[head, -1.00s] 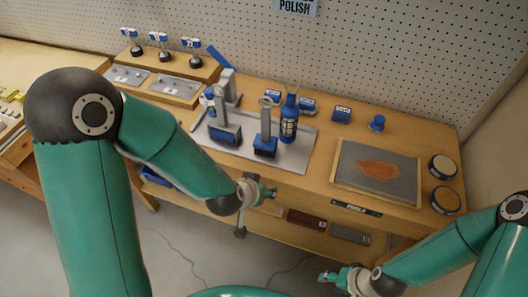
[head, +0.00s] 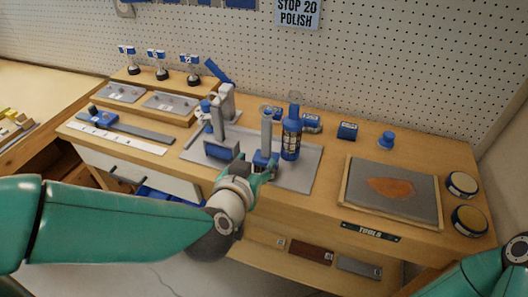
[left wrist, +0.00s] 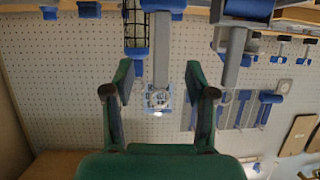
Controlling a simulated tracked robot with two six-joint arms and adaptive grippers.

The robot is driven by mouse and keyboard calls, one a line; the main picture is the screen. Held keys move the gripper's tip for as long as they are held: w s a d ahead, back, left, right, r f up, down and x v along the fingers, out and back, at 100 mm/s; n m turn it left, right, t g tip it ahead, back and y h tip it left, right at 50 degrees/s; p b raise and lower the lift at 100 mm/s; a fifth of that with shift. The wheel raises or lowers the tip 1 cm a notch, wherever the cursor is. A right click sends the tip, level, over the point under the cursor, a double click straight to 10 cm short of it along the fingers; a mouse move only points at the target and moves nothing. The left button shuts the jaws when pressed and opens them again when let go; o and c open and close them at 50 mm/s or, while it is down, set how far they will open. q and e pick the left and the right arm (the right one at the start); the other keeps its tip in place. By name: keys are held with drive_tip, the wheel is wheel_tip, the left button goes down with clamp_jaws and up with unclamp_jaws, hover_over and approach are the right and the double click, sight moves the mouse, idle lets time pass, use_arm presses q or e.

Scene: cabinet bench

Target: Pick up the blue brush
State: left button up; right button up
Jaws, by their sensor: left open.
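Two upright tools with grey handles and blue blocks at the foot stand on a grey tray (head: 296,181). The other tool (head: 221,150) stands to the left. My right gripper is out of view.
A framed board with an orange patch (head: 391,188) and two round tins (head: 462,185) lie to the right. A pegboard wall rises behind.

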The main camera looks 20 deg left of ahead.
sight(266, 149)
use_arm(q)
drive_tip(key=b+x, duration=0.1)
drive_tip(key=x, duration=0.5)
drive_tip(key=shift+f, duration=0.2)
drive_tip(key=shift+f+x, duration=0.15)
drive_tip(key=shift+x, duration=1.3)
drive_tip(key=shift+f+x, duration=0.2)
drive_tip(key=shift+x, duration=1.25)
drive_tip(key=shift+s+a+r, duration=0.1)
drive_tip(key=shift+a, duration=0.1)
clamp_jaws()
